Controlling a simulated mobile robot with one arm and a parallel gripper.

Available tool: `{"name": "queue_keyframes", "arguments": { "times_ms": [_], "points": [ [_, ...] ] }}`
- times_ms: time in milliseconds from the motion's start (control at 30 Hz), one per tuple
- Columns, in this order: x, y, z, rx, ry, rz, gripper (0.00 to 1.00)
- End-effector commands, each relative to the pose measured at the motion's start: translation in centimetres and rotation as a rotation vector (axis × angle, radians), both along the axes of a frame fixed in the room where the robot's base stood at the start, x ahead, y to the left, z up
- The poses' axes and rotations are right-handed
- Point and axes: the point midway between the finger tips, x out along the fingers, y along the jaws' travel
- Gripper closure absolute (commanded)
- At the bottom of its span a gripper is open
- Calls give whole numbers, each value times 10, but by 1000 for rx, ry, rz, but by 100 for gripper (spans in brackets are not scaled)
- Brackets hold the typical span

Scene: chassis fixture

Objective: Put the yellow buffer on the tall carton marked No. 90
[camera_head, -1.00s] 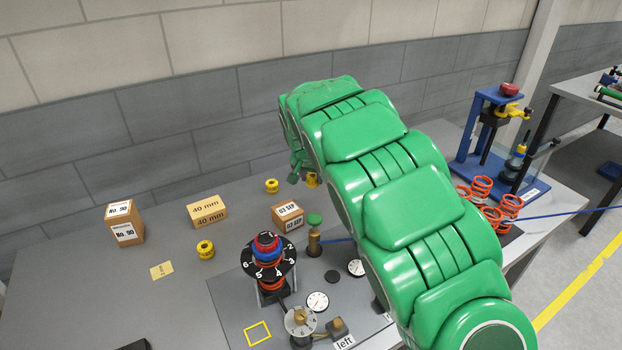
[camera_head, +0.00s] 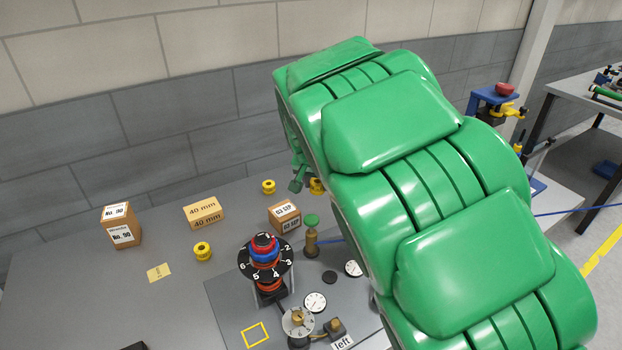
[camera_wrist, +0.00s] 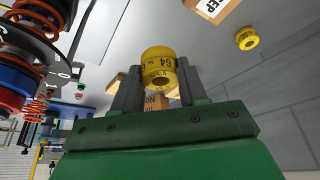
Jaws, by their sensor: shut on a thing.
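My gripper (camera_wrist: 159,74) is shut on a yellow buffer (camera_wrist: 160,66) with black lettering, seen between the two fingers in the wrist view. In the head view my green arm hides most of the gripper (camera_head: 300,180), and a yellow buffer (camera_head: 316,186) shows partly beside it. The tall brown carton marked No. 90 (camera_head: 122,235) stands upright at the table's back left, with nothing on its top. My gripper is to its right, well apart. In the wrist view, a carton (camera_wrist: 155,103) shows partly behind the held buffer.
A wide 40 mm carton (camera_head: 204,213) and a 03 SEP carton (camera_head: 284,217) stand between. Loose yellow buffers (camera_head: 268,187) (camera_head: 202,251) and a yellow label (camera_head: 159,272) lie nearby. A numbered dial fixture (camera_head: 266,258) stands in front, with a green-topped post (camera_head: 311,235).

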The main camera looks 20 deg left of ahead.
Motion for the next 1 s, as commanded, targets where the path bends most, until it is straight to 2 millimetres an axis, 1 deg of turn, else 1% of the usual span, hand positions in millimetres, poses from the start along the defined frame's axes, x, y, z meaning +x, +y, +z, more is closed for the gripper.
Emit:
{"name": "queue_keyframes", "arguments": {
  "times_ms": [267,367,433,467,567,667,700,867,900,1000],
  "points": [
    [-4,-1,2,1,0,0,88],
    [-5,6,4,2,-2,12,88],
    [-7,18,7,2,-4,31,88],
    [-8,25,10,4,-5,44,88],
    [-16,56,17,4,-6,96,88],
    [-29,94,27,3,-6,160,88],
    [-35,109,32,4,-8,188,88],
    [-64,167,49,5,-8,294,88],
    [-72,180,53,6,-9,321,88],
    [-94,213,62,4,-9,388,88]
  ]
}}
